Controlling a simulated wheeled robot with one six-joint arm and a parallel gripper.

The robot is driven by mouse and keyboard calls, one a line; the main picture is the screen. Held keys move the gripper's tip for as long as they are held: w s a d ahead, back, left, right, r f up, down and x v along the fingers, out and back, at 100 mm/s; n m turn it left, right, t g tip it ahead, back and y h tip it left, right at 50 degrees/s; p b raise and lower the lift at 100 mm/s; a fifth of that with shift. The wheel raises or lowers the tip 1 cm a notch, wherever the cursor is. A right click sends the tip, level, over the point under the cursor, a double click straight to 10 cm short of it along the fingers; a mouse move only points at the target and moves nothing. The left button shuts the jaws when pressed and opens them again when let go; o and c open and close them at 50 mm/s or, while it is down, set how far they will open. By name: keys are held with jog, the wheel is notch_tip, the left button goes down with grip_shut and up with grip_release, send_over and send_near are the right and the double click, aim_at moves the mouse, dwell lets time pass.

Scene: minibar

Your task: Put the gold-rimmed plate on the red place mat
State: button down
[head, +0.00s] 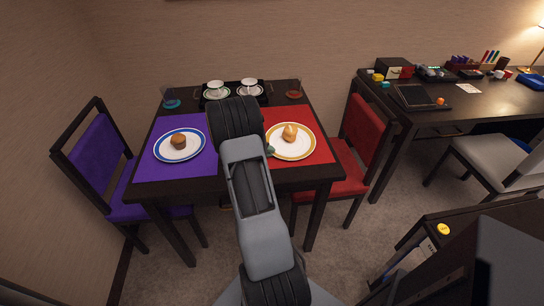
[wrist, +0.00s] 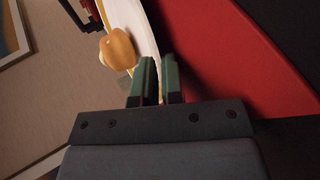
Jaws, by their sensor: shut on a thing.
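The gold-rimmed plate (head: 303,150) is white and carries a bread roll (head: 290,132). It is over the red place mat (head: 322,156) on the right half of the dining table. I cannot tell whether it touches the mat or is slightly above it. My gripper (head: 270,151) is at the plate's left edge, partly hidden by my arm. In the wrist view, my gripper's green fingers (wrist: 158,78) are shut on the plate's rim (wrist: 146,32), with the roll (wrist: 118,50) beyond and the red mat (wrist: 225,55) to the right.
A blue-rimmed plate (head: 160,153) with a muffin (head: 179,141) sits on the purple mat (head: 195,171). A dark tray (head: 234,97) with two cups stands at the back, between two glasses. A purple chair (head: 100,165) and a red chair (head: 362,160) flank the table. A desk stands right.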

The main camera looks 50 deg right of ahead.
jog(key=shift+w+d+f, duration=0.1)
jog(key=shift+w+d, duration=0.45)
jog(key=shift+w, duration=0.05)
jog(key=shift+d, duration=0.1)
